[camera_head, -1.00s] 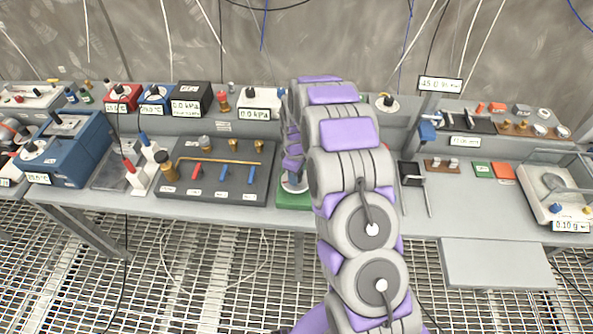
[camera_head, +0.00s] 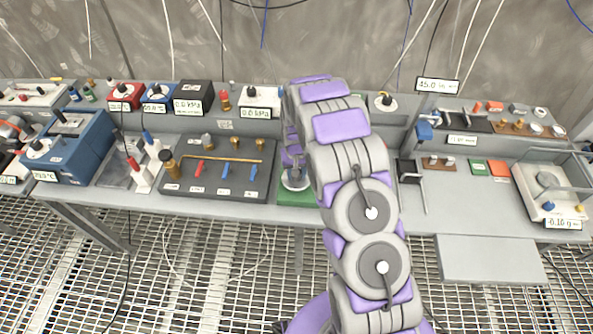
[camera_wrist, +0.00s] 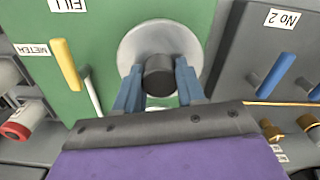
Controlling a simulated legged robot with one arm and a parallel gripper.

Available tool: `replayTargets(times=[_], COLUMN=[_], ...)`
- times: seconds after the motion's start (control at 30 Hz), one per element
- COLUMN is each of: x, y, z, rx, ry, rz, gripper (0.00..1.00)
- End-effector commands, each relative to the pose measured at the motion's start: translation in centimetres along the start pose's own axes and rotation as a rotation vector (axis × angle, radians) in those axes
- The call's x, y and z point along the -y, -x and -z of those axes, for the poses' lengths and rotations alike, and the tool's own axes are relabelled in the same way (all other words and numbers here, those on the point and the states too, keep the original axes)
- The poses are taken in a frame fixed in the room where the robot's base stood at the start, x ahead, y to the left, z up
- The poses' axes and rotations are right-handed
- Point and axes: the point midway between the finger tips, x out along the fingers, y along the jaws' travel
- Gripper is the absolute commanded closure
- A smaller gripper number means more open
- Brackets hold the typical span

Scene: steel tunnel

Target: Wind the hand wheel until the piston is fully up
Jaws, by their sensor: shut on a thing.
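The hand wheel (camera_wrist: 186,38) is a pale round disc on a green base in the wrist view, with a dark round knob (camera_wrist: 159,75) standing at its near side. My gripper (camera_wrist: 159,84) has its two blue fingers on either side of the knob and is shut on it. In the head view, part of the wheel (camera_head: 294,179) and the green base (camera_head: 290,196) show at the left of my arm, which hides my gripper there. I cannot make out the piston in either view.
A yellow lever (camera_wrist: 65,64) and a white rod are left of the wheel. A dark valve board (camera_head: 220,183) with red and blue handles stands left of the green base. Right of my arm are a black stand (camera_head: 410,170) and a balance (camera_head: 550,190).

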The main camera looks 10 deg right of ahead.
Motion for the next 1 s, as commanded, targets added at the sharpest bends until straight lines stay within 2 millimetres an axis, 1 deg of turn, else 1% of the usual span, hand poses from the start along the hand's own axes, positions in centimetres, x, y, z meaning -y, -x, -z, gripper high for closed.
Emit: replayTargets(times=[0.03,0.7,1.0], x=[0.0,0.0,0.02], y=[0.28,0.25,0.28], z=[0.39,0.5,0.52], rx=[-0.012,-0.014,-0.014], ry=[-0.045,-0.675,-0.895], rz=[0.001,0.006,0.008], gripper=[0.91,0.91,0.91])
